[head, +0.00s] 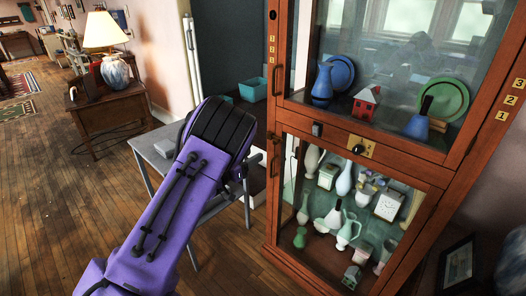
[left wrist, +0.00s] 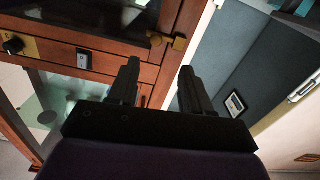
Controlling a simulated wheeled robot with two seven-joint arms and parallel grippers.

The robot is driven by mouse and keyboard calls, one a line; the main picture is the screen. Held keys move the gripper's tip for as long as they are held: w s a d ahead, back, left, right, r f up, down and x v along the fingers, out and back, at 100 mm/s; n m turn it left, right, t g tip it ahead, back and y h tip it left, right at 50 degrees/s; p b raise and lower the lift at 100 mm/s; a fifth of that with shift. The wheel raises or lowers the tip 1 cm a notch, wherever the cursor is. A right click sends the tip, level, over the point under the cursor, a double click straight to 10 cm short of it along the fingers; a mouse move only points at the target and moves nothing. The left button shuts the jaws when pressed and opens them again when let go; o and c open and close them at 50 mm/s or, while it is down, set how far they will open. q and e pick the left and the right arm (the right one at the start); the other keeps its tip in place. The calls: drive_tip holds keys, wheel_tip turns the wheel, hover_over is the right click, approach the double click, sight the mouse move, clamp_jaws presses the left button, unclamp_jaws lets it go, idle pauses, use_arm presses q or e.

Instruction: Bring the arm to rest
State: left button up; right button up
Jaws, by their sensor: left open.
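My left arm (head: 165,215) is purple with black cables. It reaches up from the bottom left of the head view, in front of a small grey table and beside the wooden cabinet. Its black wrist end (head: 218,125) is near the cabinet's left edge, and the fingers are mostly hidden behind it there. In the left wrist view the left gripper (left wrist: 159,70) has two dark fingers apart with nothing between them. The cabinet frame and a brass hinge or latch show beyond the fingers. My right gripper is in neither view.
The glass-fronted cabinet (head: 355,138) holds vases, plates and a small red house; its doors look shut. The grey table (head: 152,150) stands behind my arm, with teal bins (head: 252,89) beyond. A lamp (head: 104,32) stands on a wooden desk (head: 110,118). Wooden floor at left is clear.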

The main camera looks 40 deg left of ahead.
use_arm(q)
drive_tip(key=shift+f, duration=0.1)
drive_tip(key=s+d+f+n+g+y+p, duration=0.1)
drive_tip(key=s+d+f+n+g+y, duration=0.2)
drive_tip(key=s+f, duration=0.4)
drive_tip(key=s+d+f+n+g+y+p, duration=0.1)
drive_tip(key=s+f+n+g+y, duration=0.25)
drive_tip(key=f, duration=0.65)
drive_tip(key=s+d+f+g+p, duration=0.1)
drive_tip(key=s+d, duration=0.3)
drive_tip(key=s, duration=0.4)
drive_tip(key=s+d+f+g+h+p, duration=0.1)
drive_tip(key=s+d+f+g, duration=0.3)
drive_tip(key=s, duration=0.5)
drive_tip(key=s+d+f+g+h+p, duration=0.1)
drive_tip(key=s+d+f+g, duration=0.2)
drive_tip(key=s, duration=0.5)
drive_tip(key=shift+s+d, duration=0.2)
drive_tip(key=shift+d, duration=0.55)
drive_tip(key=shift+f, duration=0.1)
